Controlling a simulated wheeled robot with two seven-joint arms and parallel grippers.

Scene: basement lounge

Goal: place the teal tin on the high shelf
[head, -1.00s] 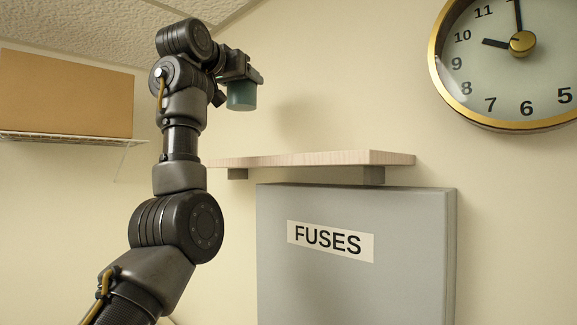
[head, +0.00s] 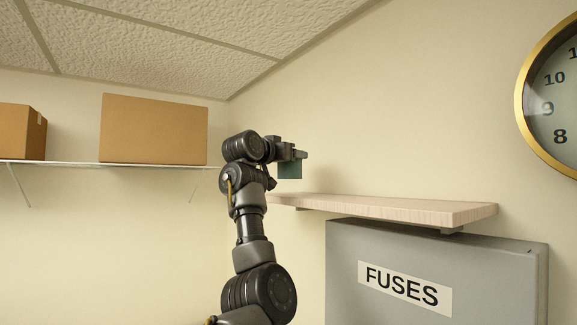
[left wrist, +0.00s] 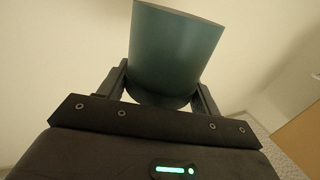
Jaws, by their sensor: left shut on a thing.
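The teal tin (head: 290,170) is held in my left gripper (head: 291,155), above the left part of the high shelf (head: 400,208) in the head view. A gap shows between the tin's lower edge and the shelf top. In the left wrist view the tin (left wrist: 174,48) sits between the two fingers of my left gripper (left wrist: 165,85), which are shut on it. The shelf is a pale wooden board on the wall and its top is bare. My right gripper is not in view.
A grey fuse box (head: 430,270) labelled FUSES is just under the shelf. A gold-rimmed clock (head: 550,105) hangs at the upper right. A wire shelf (head: 90,163) with a large cardboard box (head: 153,130) and a smaller one (head: 22,132) is at the left.

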